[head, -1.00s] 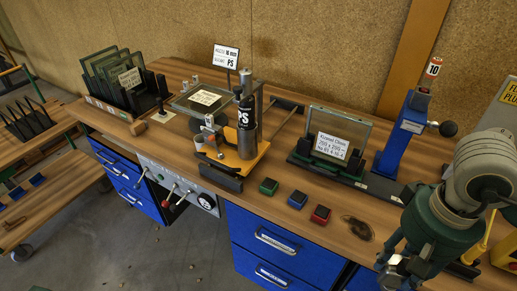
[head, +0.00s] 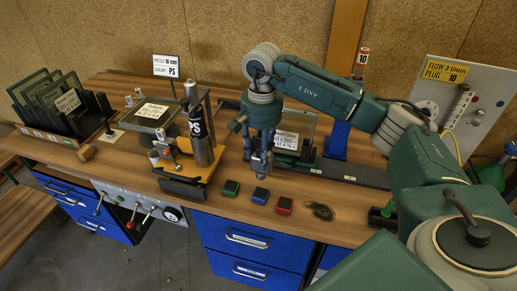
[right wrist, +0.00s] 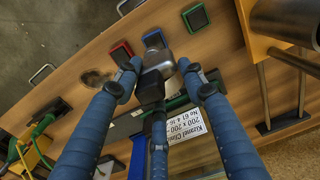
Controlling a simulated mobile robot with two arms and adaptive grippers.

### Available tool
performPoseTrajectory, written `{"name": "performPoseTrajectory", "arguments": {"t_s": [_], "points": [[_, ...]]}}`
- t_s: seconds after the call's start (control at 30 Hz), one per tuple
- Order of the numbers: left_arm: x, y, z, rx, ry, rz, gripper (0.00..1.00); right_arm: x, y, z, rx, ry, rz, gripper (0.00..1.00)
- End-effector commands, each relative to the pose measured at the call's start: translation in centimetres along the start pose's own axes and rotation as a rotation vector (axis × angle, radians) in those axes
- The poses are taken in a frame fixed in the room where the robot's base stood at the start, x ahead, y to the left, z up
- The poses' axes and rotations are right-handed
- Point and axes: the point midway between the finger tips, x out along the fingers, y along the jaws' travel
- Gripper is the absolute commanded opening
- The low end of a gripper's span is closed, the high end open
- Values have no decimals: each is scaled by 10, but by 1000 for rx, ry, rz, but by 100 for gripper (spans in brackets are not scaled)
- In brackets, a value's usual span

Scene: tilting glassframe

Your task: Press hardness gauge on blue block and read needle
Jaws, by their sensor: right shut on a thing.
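The blue block (head: 260,195) sits on the wooden bench between the green block (head: 231,188) and the red block (head: 284,205). My right gripper (head: 261,165) points down just above and behind the blue block. It is shut on the hardness gauge, whose silver body (right wrist: 158,60) shows between the fingers in the right wrist view. The blue block (right wrist: 154,38) shows just beyond the gauge there. I cannot tell whether the gauge touches it. The gauge's dial and needle are hidden. My left gripper is not in view.
A glass pane in a dark stand (head: 308,135) is close behind my right gripper. An orange-based fixture (head: 184,168) with a dark PS cartridge stands to the left. A dark coiled item (head: 320,211) lies right of the red block. The bench's front edge is close to the blocks.

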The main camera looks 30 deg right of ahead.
Motion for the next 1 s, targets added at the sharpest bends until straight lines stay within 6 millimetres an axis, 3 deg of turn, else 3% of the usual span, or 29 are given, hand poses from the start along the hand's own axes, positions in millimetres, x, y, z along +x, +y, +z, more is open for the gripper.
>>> {"name": "performPoseTrajectory", "arguments": {"t_s": [0.27,0.7,1.0], "points": [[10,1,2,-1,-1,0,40,15,0,-2,8,0,-2,9],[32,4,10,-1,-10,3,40,57,0,-1,6,0,-2,9],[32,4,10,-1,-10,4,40,59,0,-2,6,0,-2,9]]}}
